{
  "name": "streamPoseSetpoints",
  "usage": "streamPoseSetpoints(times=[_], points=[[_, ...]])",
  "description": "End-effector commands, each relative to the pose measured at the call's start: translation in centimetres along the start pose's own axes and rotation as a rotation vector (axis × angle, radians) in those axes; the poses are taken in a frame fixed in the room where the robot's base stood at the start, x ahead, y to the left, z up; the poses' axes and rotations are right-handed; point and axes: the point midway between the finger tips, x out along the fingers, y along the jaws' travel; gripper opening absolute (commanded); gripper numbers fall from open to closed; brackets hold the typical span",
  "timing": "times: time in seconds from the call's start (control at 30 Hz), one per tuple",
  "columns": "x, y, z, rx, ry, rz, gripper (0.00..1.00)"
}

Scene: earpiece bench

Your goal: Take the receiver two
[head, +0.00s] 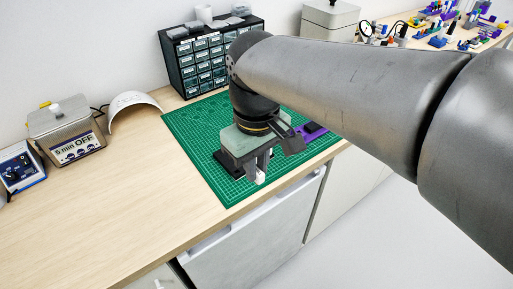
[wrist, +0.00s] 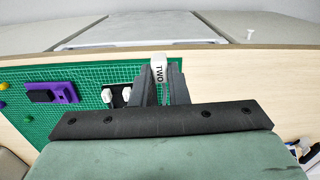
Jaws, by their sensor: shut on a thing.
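A white receiver (wrist: 159,72) marked "TWO" sits between the fingertips of my gripper (wrist: 161,86) in the wrist view. The gripper is shut on it. In the head view the receiver (head: 260,178) shows as a small white piece at the tips of my gripper (head: 259,168), which points down near the front edge of the green mat. Whether the receiver is clear of the surface is hard to tell. Beside it in the wrist view, two other white pieces (wrist: 107,96) sit at a black holder (wrist: 117,97), partly hidden by the gripper.
The green cutting mat (head: 190,135) lies under the gripper on the wooden bench. A purple holder with a black block (wrist: 67,92) lies on it. A drawer cabinet (head: 180,66) stands behind. A "5 min OFF" box (head: 68,130) stands left; bench between is clear.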

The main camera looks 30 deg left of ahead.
Motion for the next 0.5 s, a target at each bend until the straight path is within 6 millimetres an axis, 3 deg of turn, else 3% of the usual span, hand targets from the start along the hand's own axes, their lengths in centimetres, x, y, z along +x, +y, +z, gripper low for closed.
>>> streamPoseSetpoints(times=[0.5], points=[[-2.2,-0.1,0.4,0.001,0.0,-0.001,0.0]])
